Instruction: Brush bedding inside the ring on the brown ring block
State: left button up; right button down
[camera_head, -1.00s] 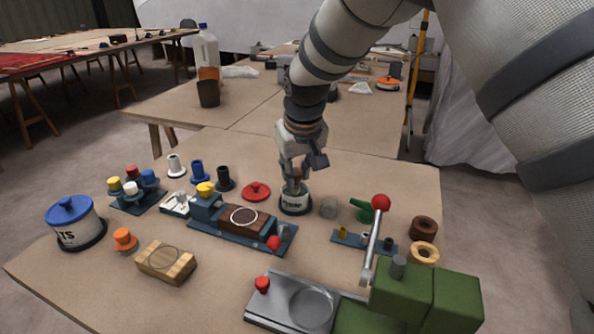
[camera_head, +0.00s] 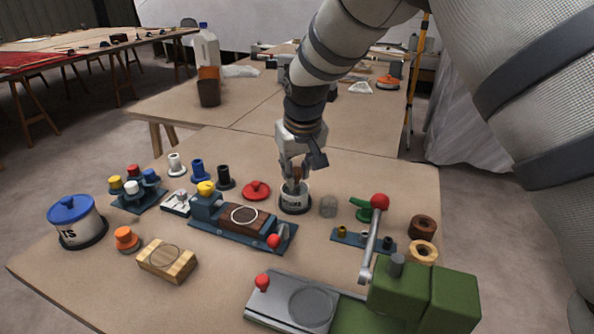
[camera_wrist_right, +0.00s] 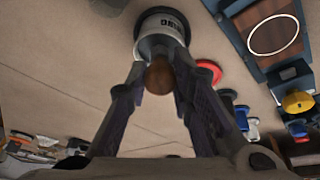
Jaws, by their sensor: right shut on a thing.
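The brown ring block (camera_head: 262,227) sits in a blue vise-like fixture (camera_head: 205,228) left of centre, with a pale ring outline on its top. It also shows in the right wrist view (camera_wrist_right: 272,38). A white pot (camera_head: 295,203) with a dark base and lettering stands behind it to the right. My right gripper (camera_head: 295,176) is over this pot, shut on a brown rounded handle (camera_wrist_right: 159,76), apparently the brush's. The handle's lower end is hidden in the pot. My left gripper is not in view.
A red lid (camera_head: 256,190) lies between pot and fixture. A green press (camera_head: 425,295) with a red-knobbed lever (camera_head: 372,235) stands front right. A striped wood block (camera_head: 167,261) and a blue-lidded tub (camera_head: 76,222) are at left. Small coloured pieces stand behind the fixture.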

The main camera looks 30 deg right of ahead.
aim_at(297, 170)
jog(key=shift+r+p, duration=0.75)
jog(key=shift+r, duration=2.75)
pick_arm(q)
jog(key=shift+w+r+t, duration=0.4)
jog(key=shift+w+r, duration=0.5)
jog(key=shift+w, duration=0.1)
